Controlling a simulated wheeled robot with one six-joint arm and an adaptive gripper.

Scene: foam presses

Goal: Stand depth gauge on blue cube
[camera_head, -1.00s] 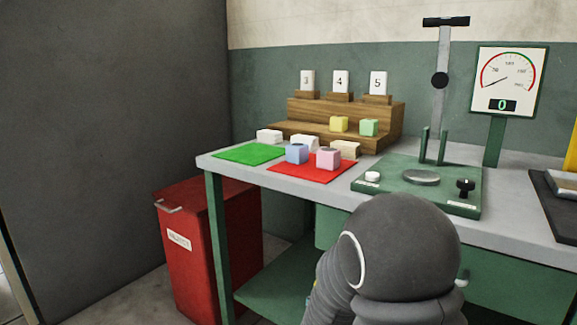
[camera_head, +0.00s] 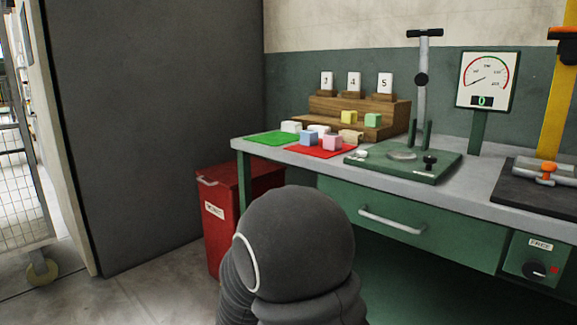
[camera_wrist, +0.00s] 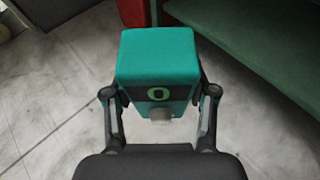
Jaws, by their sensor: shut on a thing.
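The blue cube (camera_head: 308,138) sits on the bench, at the left edge of a red mat (camera_head: 323,153). My gripper (camera_wrist: 160,100) shows in the wrist view, shut on a teal boxy block with a dark band, a round mark and a short grey stub; it looks like the depth gauge (camera_wrist: 158,58). The block is held between the two fingers, above the floor and away from the bench top. In the head view my arm hides the gripper and the gauge.
A pink cube (camera_head: 332,143) stands right beside the blue one. A green mat (camera_head: 268,138) and pale blocks lie near. Behind is a wooden stepped rack (camera_head: 385,115) with yellow and green cubes. A green press (camera_head: 420,158) stands right; a red bin (camera_head: 235,215) is below left.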

